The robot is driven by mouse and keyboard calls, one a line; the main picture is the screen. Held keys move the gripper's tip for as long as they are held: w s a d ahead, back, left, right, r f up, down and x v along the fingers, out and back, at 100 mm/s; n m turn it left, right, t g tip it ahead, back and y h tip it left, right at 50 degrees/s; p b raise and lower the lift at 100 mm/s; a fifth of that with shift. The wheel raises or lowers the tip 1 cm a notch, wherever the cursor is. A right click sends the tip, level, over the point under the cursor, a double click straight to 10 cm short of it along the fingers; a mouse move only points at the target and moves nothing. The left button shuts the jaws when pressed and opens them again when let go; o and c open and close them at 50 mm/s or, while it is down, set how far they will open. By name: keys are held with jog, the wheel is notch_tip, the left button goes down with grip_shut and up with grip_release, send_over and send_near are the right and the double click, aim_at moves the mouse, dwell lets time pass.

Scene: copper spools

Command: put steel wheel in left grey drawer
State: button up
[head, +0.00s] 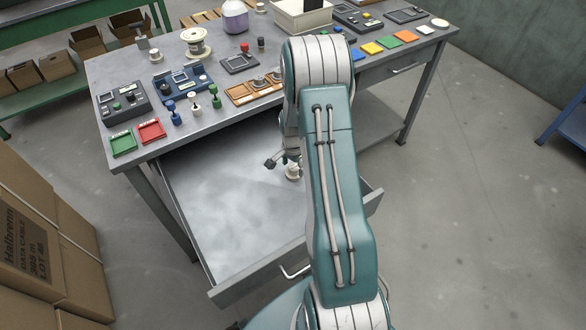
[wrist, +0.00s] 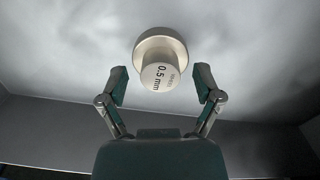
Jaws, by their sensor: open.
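The left grey drawer (head: 225,215) is pulled out from under the bench, its floor otherwise bare. A small pale round piece (head: 293,172) is inside it, near the right side. In the wrist view this piece (wrist: 158,52) has a wide flange and a narrower end labelled "0.5 mm". I cannot tell whether it is the steel wheel. My gripper (head: 282,164) is low inside the drawer beside the piece. In the wrist view its fingers (wrist: 160,88) are spread on either side of the labelled end, with visible gaps. Grey round pieces (head: 266,80) sit on an orange tray.
The grey bench (head: 130,72) carries a large spool (head: 196,42), a red tray (head: 151,132), a green tray (head: 123,144), small posts and control boxes. The right drawer (head: 404,69) is shut. Cardboard boxes (head: 35,235) stand at the left. My arm hides part of the bench and drawer.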

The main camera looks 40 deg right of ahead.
aim_at(293, 168)
jog(key=s+a+r+n+t, duration=0.1)
jog(key=a+r+n, duration=0.15)
jog(key=r, duration=0.85)
jog(key=a+r+n, duration=0.1)
jog(key=a+r, duration=0.3)
jog(key=r, duration=0.6)
jog(key=s+a+r+n+t, duration=0.2)
jog(key=s+a+r+n, duration=0.4)
jog(key=s, duration=0.4)
jog(key=s+a+r+n+t, duration=0.2)
jog(key=s+a+r+n, duration=0.4)
jog(key=s+a+r, duration=0.2)
jog(key=shift+s+a+r+t, duration=0.3)
jog(key=shift+s+a, duration=0.65)
jog(key=shift+a, duration=0.05)
